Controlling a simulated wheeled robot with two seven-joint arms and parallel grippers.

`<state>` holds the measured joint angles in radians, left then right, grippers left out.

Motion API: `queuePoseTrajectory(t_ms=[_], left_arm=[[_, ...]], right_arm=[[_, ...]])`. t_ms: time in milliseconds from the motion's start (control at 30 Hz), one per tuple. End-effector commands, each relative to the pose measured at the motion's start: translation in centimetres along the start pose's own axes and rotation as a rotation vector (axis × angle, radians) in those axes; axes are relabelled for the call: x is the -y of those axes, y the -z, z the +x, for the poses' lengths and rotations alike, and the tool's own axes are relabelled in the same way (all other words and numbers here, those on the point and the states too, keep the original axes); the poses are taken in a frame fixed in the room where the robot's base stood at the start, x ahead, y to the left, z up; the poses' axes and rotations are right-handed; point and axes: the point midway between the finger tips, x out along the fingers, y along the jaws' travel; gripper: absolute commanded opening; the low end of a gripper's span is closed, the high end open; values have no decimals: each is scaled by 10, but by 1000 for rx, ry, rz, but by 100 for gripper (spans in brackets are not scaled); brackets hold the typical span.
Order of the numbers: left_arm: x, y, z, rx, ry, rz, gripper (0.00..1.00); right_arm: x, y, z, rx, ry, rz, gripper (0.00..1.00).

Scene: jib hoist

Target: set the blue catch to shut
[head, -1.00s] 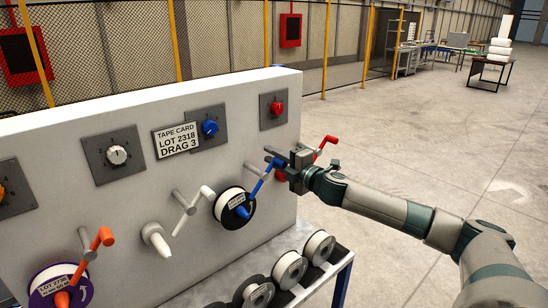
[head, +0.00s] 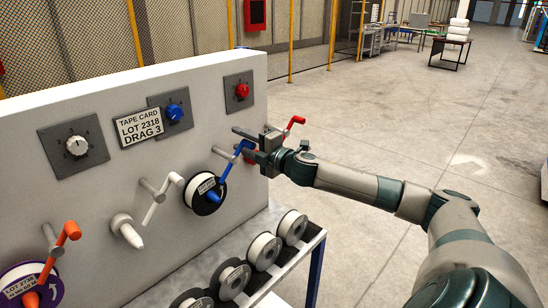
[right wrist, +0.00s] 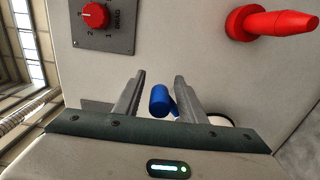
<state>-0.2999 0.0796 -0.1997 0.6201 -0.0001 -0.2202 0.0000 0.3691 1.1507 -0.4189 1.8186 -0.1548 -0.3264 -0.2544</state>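The blue catch (head: 230,165) is a bent blue lever at the front of the white panel, its grip end up and right, beside the black-rimmed spool (head: 204,193). My right gripper (head: 240,143) is at its upper end, fingers apart. In the right wrist view, the blue catch's round end (right wrist: 159,98) lies between the two open fingers (right wrist: 160,100), with gaps visible on both sides. The lower part of the catch is partly hidden behind a finger there. My left gripper is not in view.
A red lever (head: 290,128) stands just beyond my right gripper. A white lever (head: 165,195) and an orange lever (head: 68,234) are to the left. Knobs and a tape card (head: 138,127) are above. Several spools (head: 264,250) line the shelf below. Floor right is open.

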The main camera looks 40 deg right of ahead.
Motion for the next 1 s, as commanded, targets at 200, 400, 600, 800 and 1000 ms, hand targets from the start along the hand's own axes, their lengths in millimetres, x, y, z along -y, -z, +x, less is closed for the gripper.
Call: queuePoseTrajectory(t_ms=[200, 400, 600, 800, 1000], left_arm=[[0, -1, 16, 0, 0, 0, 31], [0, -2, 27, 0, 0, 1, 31], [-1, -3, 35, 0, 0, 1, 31], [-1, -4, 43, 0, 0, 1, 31], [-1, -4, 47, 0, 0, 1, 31]], right_arm=[[4, 0, -22, -1, 3, -4, 37], [5, 0, -41, -2, 3, -2, 37], [4, -1, -56, 1, 3, -1, 37], [4, 0, -69, 0, 3, -2, 37], [2, 1, -80, -3, 2, 0, 37]])
